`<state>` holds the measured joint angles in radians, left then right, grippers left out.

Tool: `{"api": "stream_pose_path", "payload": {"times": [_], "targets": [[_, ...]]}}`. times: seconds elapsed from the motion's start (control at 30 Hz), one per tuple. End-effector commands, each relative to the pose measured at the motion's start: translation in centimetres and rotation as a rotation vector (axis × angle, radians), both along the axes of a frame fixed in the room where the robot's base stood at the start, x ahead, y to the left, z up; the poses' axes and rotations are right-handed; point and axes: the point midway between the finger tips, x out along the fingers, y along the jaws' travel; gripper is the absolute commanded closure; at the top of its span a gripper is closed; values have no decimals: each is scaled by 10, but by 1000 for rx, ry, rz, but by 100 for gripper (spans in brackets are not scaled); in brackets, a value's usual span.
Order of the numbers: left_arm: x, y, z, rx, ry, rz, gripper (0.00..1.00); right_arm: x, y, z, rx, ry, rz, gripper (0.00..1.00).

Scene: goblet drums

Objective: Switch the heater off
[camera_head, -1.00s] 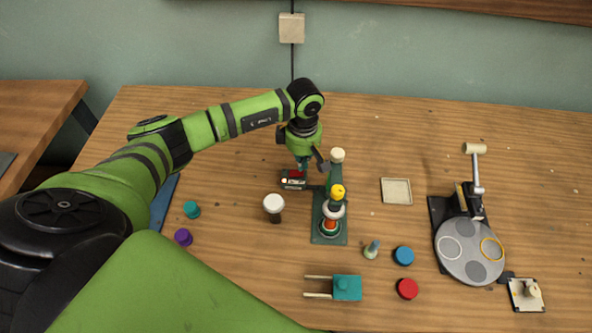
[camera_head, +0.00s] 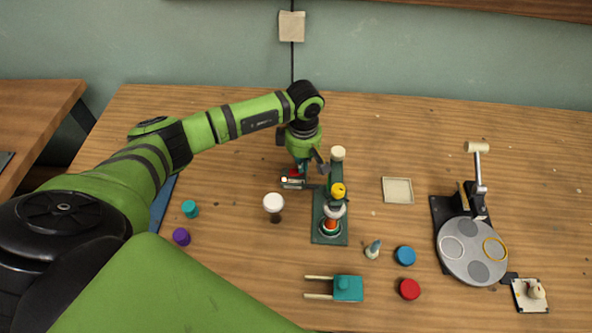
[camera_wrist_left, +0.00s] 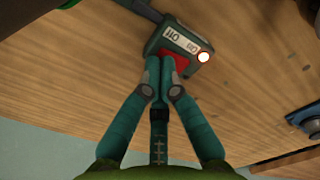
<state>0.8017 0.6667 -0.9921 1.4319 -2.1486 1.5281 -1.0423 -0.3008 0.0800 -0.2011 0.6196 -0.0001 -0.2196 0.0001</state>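The switch box (camera_head: 292,183) lies on the table, left of the green stand; it is small and dark. In the left wrist view the box (camera_wrist_left: 183,45) has a red rocker (camera_wrist_left: 178,62), white labels and a small lamp (camera_wrist_left: 203,57) glowing pale with a red rim. My left gripper (camera_wrist_left: 160,72) has its fingertips together, pointing at the rocker and partly hiding it; whether they touch it I cannot tell. In the head view the gripper (camera_head: 301,170) is above the box. The green stand (camera_head: 322,235) holds a part with an orange-red area. My right gripper is out of view.
A white-topped dark piece (camera_head: 273,203) stands close left of the stand. A pale square tray (camera_head: 397,190) and blue (camera_head: 405,255) and red (camera_head: 409,289) discs lie to its right. A round grey platform device (camera_head: 470,250) is farther right.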

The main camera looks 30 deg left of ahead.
Motion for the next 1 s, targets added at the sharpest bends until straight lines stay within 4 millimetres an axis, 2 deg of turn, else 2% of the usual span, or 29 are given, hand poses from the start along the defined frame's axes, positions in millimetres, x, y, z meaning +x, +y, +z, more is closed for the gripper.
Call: {"api": "stream_pose_path", "payload": {"times": [0.7,1.0], "targets": [[-1,0,-13,1,1,1,100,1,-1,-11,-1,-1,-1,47],[0,0,0,0,-2,1,100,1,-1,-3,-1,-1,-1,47]]}}
